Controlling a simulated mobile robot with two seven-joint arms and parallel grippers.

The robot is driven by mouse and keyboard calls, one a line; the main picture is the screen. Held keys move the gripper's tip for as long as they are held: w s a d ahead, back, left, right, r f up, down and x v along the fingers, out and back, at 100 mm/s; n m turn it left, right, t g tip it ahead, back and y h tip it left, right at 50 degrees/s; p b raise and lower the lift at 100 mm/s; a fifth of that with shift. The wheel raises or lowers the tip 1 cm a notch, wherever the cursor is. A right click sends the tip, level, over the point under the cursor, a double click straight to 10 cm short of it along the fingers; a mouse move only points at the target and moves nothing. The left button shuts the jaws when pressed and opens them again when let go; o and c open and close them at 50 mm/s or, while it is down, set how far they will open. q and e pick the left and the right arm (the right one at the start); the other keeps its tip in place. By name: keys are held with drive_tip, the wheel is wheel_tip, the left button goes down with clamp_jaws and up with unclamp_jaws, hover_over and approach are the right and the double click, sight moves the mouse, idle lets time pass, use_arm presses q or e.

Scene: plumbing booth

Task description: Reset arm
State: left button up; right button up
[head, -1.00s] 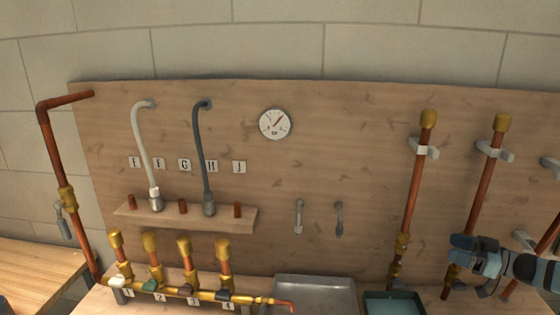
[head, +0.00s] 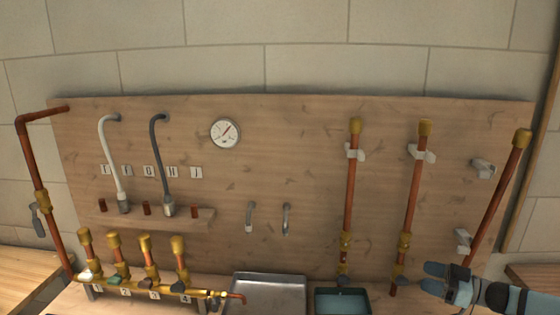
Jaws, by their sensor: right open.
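My right gripper (head: 434,280) is in the lower right of the head view, with its arm coming in from the right. Its fingers are open and point left, towards the lower end of the middle upright copper pipe (head: 413,195). It appears empty. I cannot tell whether a finger touches that pipe or its valve. My left gripper is not in view.
A wooden board carries a gauge (head: 225,132), hoses and another upright pipe (head: 350,190). A third pipe (head: 497,200) leans at the right, beside empty clips (head: 483,169). A manifold (head: 150,289), a grey tray (head: 269,277) and a teal bin (head: 341,291) stand below.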

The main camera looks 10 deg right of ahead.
drive_tip(key=s+a+f+m+t+h+p, duration=0.15)
drive_tip(key=s+a+f, duration=0.35)
drive_tip(key=a, duration=0.8)
drive_tip(key=s+a+f+m+h+p, duration=0.1)
drive_tip(key=s+a+f+p, duration=0.3)
drive_tip(key=a, duration=1)
use_arm(q)
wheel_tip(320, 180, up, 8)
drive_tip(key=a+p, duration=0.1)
drive_tip(key=p, duration=0.2)
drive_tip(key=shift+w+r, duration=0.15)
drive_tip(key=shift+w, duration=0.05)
use_arm(e)
drive_tip(key=s+f+m+g+h, duration=0.1)
drive_tip(key=s+h, duration=0.3)
drive_tip(key=s, duration=0.5)
drive_tip(key=s+a+f+m+g+h, duration=0.1)
drive_tip(key=s+f+m+h, duration=0.2)
drive_tip(key=s, duration=0.7)
drive_tip(key=shift+s+a+f+h, duration=0.15)
drive_tip(key=shift+a+f+h, duration=0.1)
drive_tip(key=shift+h, duration=0.3)
drive_tip(key=shift+m, duration=0.25)
